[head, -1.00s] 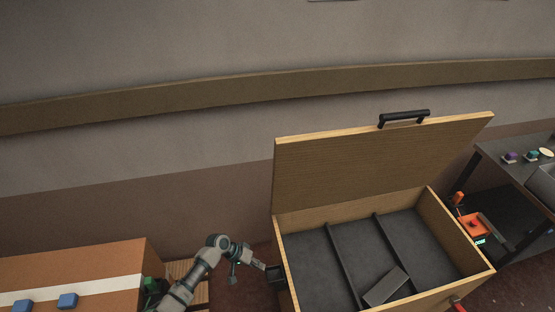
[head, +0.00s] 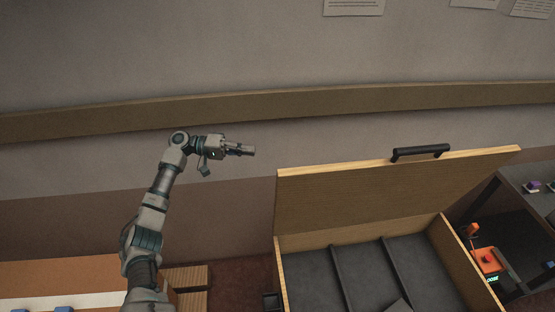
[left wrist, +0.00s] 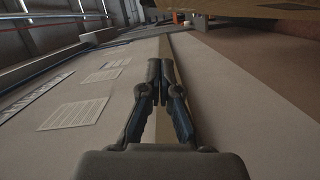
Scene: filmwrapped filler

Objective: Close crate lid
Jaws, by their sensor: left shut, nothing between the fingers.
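The wooden crate (head: 281,285) stands at the lower right of the head view. Its lid (head: 380,190) is open and stands raised at the back, leaning slightly backward, with a black handle (head: 421,152) on its top edge. The left gripper (head: 252,150) is shut and empty. It is up to the left of the lid, about level with the lid's top edge, and apart from it. In the left wrist view its fingers (left wrist: 160,68) are together, and a wooden surface, probably the lid (left wrist: 250,8), shows at the top right. My right gripper is not in view.
The crate has dark dividers (head: 341,275) and a grey block (head: 398,306) inside. An orange device (head: 487,261) is on the right, by a dark table (head: 530,207). A wall rail (head: 300,104) runs behind.

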